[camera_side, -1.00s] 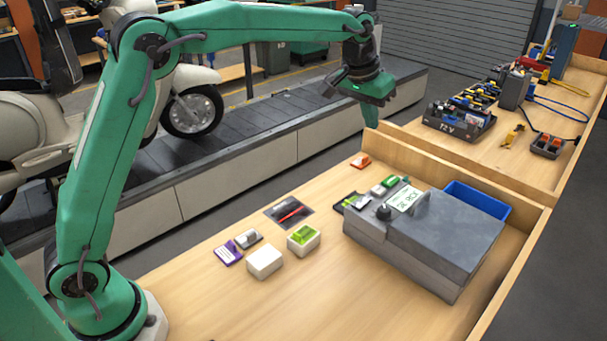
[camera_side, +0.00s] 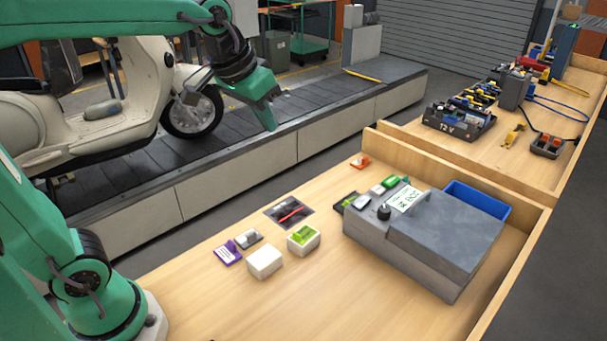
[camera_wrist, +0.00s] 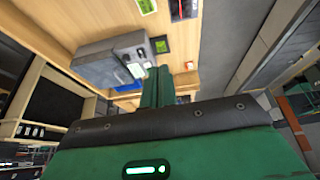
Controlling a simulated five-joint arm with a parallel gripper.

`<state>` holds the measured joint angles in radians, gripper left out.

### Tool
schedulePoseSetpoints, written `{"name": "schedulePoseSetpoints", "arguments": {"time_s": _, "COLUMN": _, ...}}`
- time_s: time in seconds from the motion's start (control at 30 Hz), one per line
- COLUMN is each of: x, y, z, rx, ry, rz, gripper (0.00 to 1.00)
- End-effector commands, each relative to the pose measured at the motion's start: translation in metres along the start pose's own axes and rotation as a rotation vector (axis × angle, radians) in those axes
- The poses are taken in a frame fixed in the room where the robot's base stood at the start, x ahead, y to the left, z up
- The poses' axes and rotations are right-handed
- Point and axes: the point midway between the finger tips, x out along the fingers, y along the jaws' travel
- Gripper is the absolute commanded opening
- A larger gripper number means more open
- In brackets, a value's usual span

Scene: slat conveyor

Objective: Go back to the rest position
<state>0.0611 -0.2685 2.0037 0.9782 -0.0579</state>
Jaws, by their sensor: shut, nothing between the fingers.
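My gripper (camera_side: 270,118) is green and hangs in the air over the near side of the slat conveyor in the side view. Its fingers point down and it carries nothing. In the wrist view the two green fingers (camera_wrist: 166,84) lie close together, with no object between them. My arm reaches in from the upper left of the side view.
A cream scooter (camera_side: 100,110) stands on the conveyor (camera_side: 320,105), left of my gripper. The wooden bench (camera_side: 210,305) holds a grey box with a lid (camera_side: 450,235), a blue bin (camera_side: 478,199), a white block (camera_side: 264,262) and small cards. Space above the bench is clear.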

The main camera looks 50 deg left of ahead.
Motion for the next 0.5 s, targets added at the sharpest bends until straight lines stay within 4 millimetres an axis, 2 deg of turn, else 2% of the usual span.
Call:
{"name": "schedulePoseSetpoints", "arguments": {"time_s": 0.03, "x": -0.004, "y": -0.003, "z": 0.013, "rx": -0.001, "ry": 0.008, "rz": -0.002, "gripper": 0.0}}
{"name": "schedulePoseSetpoints", "arguments": {"time_s": 0.27, "x": -0.009, "y": -0.012, "z": 0.067, "rx": 0.0, "ry": 0.031, "rz": -0.01, "gripper": 0.0}}
{"name": "schedulePoseSetpoints", "arguments": {"time_s": 0.5, "x": -0.004, "y": -0.019, "z": 0.121, "rx": 0.001, "ry": 0.052, "rz": -0.02, "gripper": 0.0}}
